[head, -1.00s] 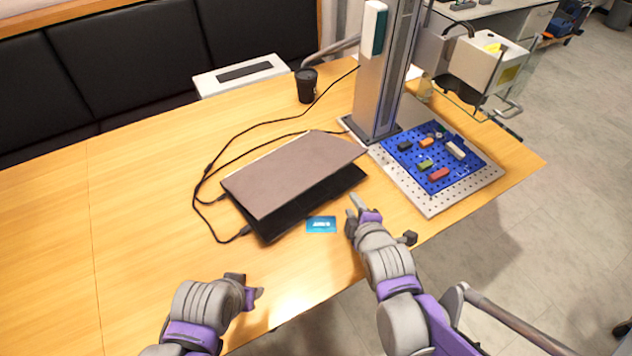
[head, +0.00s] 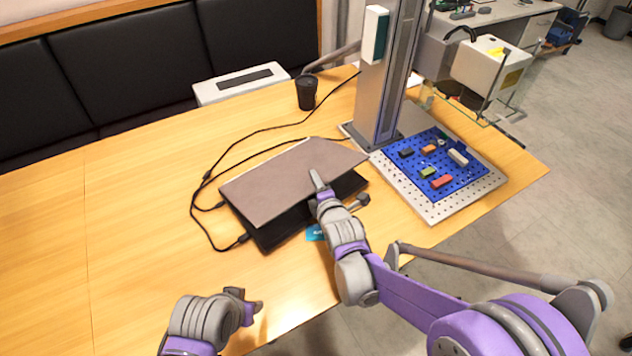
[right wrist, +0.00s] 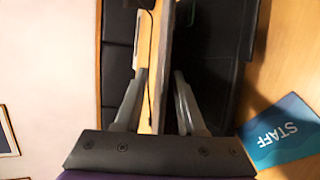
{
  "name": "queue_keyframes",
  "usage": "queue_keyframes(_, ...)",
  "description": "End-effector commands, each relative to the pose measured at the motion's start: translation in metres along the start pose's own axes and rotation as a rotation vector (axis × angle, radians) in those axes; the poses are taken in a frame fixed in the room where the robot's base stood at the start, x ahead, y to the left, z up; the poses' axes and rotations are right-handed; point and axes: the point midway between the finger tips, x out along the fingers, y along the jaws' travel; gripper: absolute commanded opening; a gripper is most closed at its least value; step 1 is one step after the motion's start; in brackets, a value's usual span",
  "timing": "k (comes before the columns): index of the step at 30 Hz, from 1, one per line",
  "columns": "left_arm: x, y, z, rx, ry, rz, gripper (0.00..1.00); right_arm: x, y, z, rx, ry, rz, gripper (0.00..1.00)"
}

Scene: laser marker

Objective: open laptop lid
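The laptop lid (head: 285,178) is grey-brown and partly raised, tilted above the dark laptop base (head: 276,232) on the table. My right gripper (head: 318,181) is at the lid's front edge, right of its middle. In the right wrist view, the fingers of my right gripper (right wrist: 158,100) are apart, and the lid (right wrist: 164,60) shows edge-on between them with a gap on the left side. The dark laptop base (right wrist: 218,50) is right of the fingers there. My left gripper (head: 248,304) is low over the table's front edge, away from the laptop; its finger opening is unclear.
A blue STAFF card (right wrist: 285,132) lies before the laptop, partly hidden by my right arm in the head view. Cables (head: 204,190) run from the laptop's left side. A laser marker column (head: 384,80), a blue pegboard (head: 430,165) and a black cup (head: 306,90) stand beyond.

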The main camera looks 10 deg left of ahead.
Motion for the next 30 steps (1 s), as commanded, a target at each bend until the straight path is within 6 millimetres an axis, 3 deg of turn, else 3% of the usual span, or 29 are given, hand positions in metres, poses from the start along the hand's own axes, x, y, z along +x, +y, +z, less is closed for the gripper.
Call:
queue_keyframes(11,0.0,0.0,0.0001,0.0,0.0,0.0,0.46,0.0069,-0.0001,0.0002,0.001,0.0,0.0,0.39)
queue_keyframes(15,0.0001,0.0,0.0001,0.0,0.0,0.0,0.46,0.0068,-0.0001,0.0001,0.001,0.0,0.0,0.14)
queue_keyframes(18,0.0,0.0,0.0001,0.0,0.0,0.0,0.46,0.0068,0.0,0.0001,0.001,0.0,0.0,0.0)
queue_keyframes(30,0.0,0.0,0.0001,0.0,0.0,0.0,0.46,0.0067,0.0001,0.0001,0.001,0.0,0.0,0.0)
